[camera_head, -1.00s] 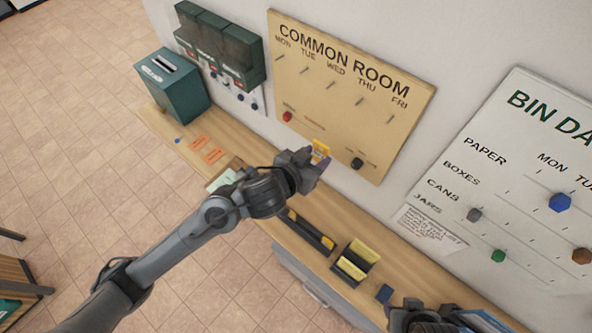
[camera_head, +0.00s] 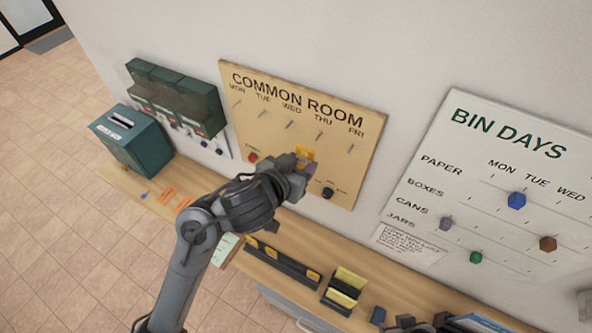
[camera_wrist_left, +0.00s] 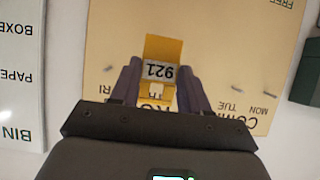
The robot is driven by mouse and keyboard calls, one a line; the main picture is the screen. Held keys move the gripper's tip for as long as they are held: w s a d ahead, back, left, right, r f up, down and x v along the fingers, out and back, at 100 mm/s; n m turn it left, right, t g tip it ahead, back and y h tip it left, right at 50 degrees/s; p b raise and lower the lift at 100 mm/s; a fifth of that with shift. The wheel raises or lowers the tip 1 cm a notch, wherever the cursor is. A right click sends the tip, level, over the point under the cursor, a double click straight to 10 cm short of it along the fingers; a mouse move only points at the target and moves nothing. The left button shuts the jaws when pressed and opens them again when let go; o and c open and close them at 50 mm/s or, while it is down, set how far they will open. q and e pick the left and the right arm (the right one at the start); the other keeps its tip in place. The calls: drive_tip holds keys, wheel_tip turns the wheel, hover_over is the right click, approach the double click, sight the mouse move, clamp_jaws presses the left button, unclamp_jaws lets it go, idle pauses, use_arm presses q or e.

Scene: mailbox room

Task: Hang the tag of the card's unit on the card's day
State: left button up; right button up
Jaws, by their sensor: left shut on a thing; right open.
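My left gripper (camera_head: 303,165) is shut on a yellow tag (camera_head: 306,153) in front of the lower part of the tan COMMON ROOM board (camera_head: 270,130). In the left wrist view the tag (camera_wrist_left: 160,52) reads 921, upside down, between the two fingers (camera_wrist_left: 157,88). The board has a row of pegs under MON to FRI, and the pegs I can see are bare. A red knob and a black knob (camera_head: 328,193) sit low on the board. My right gripper (camera_head: 420,324) is only partly in view at the bottom edge, open. I cannot make out a card with unit and day.
A wooden shelf (camera_head: 225,232) runs below the boards. It holds a green box (camera_head: 148,143), orange slips (camera_head: 168,195), a black tray (camera_head: 282,263) with yellow tags and a holder of yellow cards (camera_head: 345,285). The white BIN DAYS board (camera_head: 440,180) hangs at right.

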sight(304, 157)
use_arm(q)
drive_tip(key=shift+w+d+f+b, duration=0.1)
drive_tip(key=shift+w+d+b, duration=0.2)
drive_tip(key=shift+w+b, duration=0.25)
drive_tip(key=shift+w+d+f+b, duration=0.1)
drive_tip(key=shift+w+d+b, duration=0.3)
drive_tip(key=shift+w, duration=0.3)
drive_tip(key=shift+w+d+f+b, duration=0.1)
drive_tip(key=shift+w+d+b, duration=0.1)
drive_tip(key=shift+w+b, duration=0.4)
drive_tip(key=shift+w+d+f+b, duration=0.1)
drive_tip(key=shift+w+d+b, duration=0.25)
drive_tip(key=shift+w+b, duration=0.45)
drive_tip(key=shift+w+d+f, duration=0.15)
drive_tip(key=shift+w+f, duration=0.05)
drive_tip(key=shift+w, duration=0.25)
drive_tip(key=shift+d+f, duration=0.1)
drive_tip(key=shift+f, duration=0.05)
drive_tip(key=o, duration=1)
drive_tip(key=shift+o, duration=0.2)
